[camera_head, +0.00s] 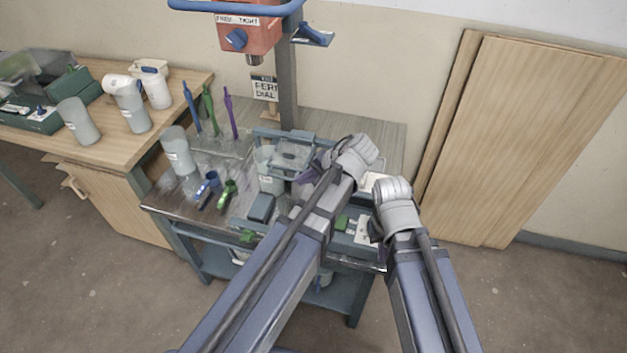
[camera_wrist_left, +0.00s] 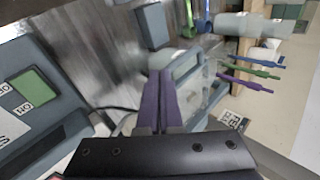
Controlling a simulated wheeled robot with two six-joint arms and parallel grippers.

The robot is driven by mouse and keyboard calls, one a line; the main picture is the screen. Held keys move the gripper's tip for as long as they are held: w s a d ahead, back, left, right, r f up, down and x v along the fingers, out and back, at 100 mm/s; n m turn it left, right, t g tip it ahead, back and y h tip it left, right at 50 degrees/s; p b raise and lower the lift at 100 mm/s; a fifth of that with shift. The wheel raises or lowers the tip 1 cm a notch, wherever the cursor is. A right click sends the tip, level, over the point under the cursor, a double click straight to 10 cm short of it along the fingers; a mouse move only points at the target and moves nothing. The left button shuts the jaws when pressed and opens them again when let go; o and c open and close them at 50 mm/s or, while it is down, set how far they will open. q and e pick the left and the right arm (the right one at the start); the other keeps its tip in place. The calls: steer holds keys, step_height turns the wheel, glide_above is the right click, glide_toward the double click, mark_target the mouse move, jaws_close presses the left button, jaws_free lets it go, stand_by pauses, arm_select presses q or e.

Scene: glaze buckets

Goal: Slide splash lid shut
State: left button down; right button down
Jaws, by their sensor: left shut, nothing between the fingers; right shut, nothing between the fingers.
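The splash lid (camera_head: 293,153) looks like a small translucent grey panel in a blue-grey frame at the back of the metal bench. A pale bucket (camera_head: 268,168) stands at its left side, partly behind the frame. My left gripper (camera_head: 306,176) has purple fingers, shut and empty, just in front of the lid. In the left wrist view the shut fingers (camera_wrist_left: 160,88) point at the clear panel and frame; I cannot tell whether they touch. My right gripper (camera_head: 375,230) is shut and empty, low at the bench's right end. My left forearm hides part of the frame.
A red mixer head (camera_head: 250,38) hangs on a post behind the lid. A control box with a green button (camera_wrist_left: 34,88) is near my left wrist. A wooden side table (camera_head: 120,145) stands left.

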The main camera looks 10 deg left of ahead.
mark_target(272, 175)
arm_select(q)
steer(key=a, duration=0.7)
steer(key=shift+w+a, duration=0.1)
steer(key=shift+a, duration=0.3)
arm_select(e)
steer(key=shift+d, duration=0.2)
